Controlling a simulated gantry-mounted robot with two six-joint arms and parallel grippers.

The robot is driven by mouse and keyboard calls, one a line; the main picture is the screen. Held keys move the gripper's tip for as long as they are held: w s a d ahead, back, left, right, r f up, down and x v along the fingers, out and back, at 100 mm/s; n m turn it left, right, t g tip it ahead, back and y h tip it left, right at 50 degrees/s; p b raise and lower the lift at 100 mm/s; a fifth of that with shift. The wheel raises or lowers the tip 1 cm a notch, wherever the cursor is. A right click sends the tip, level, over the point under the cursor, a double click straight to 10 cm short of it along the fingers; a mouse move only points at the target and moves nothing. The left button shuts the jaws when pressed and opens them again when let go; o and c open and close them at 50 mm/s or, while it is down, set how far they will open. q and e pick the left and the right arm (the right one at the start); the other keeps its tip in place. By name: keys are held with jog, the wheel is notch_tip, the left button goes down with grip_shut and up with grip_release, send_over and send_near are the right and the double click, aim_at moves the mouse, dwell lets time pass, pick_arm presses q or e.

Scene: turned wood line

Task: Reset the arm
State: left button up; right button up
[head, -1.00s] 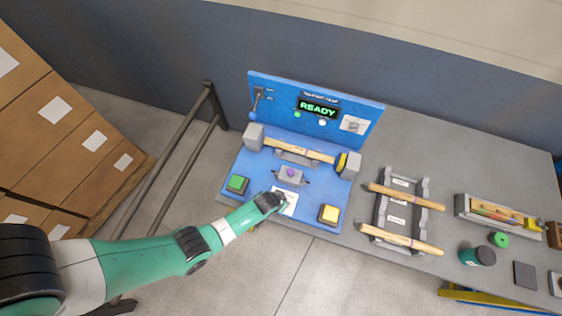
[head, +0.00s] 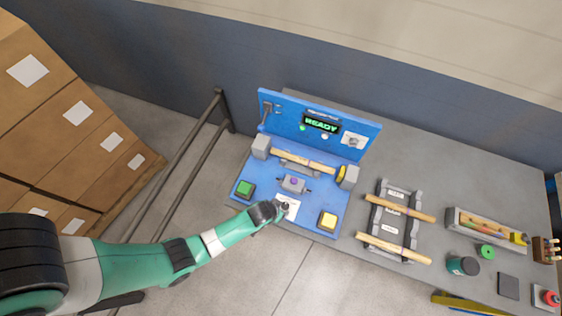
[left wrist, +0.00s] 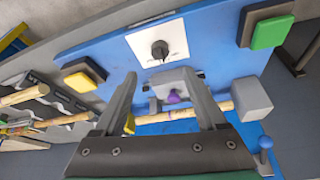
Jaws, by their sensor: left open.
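My left arm comes in from the left in the head view, and its gripper (head: 280,209) is over the front of the blue test machine (head: 318,221), near a white plate with a black knob. In the left wrist view the left gripper (left wrist: 166,95) has its two fingers apart with nothing held between them. Beyond the fingers show the grey block with a purple button (left wrist: 174,97) and the white plate with the black knob (left wrist: 159,49). A wooden spindle (head: 303,160) lies between two grey blocks on the machine. The display (head: 321,123) reads READY. The right gripper is not seen.
A green button (head: 244,189) and a yellow button (head: 328,221) flank the machine's front. A grey rack (head: 401,186) with two spindles stands to the right, then a tray (head: 455,212) of coloured items. Cardboard boxes (head: 60,125) and a rail (head: 180,165) are at left.

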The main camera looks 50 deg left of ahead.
pick_arm(q)
jog(key=shift+s+r, duration=0.15)
jog(key=shift+r, duration=0.2)
dwell(0.3)
jog(key=w+d+r+t, duration=0.1)
jog(key=w+r+t, duration=0.3)
jog(key=w+r, duration=0.9)
jog(key=w+d+r+t, duration=0.1)
jog(key=w+r+t, duration=0.3)
jog(key=w+r, duration=0.95)
notch_tip(320, 180, up, 25)
jog(key=s+d+t+h, duration=0.1)
jog(key=t, duration=0.4)
jog(key=s+r+t, duration=0.4)
jog(key=r, duration=1)
jog(key=s+d+r+m+t+h, duration=0.1)
jog(key=s+r+m+t, duration=0.1)
jog(key=s+r, duration=0.6)
jog(key=s+r+m+t+h+p, duration=0.1)
jog(key=s+r+t, duration=0.3)
jog(key=s+r, duration=0.4)
notch_tip(320, 180, up, 2)
jog(key=shift+d+r+m+h, duration=0.1)
jog(key=shift+d+m+h, duration=0.25)
jog(key=shift+m, duration=0.55)
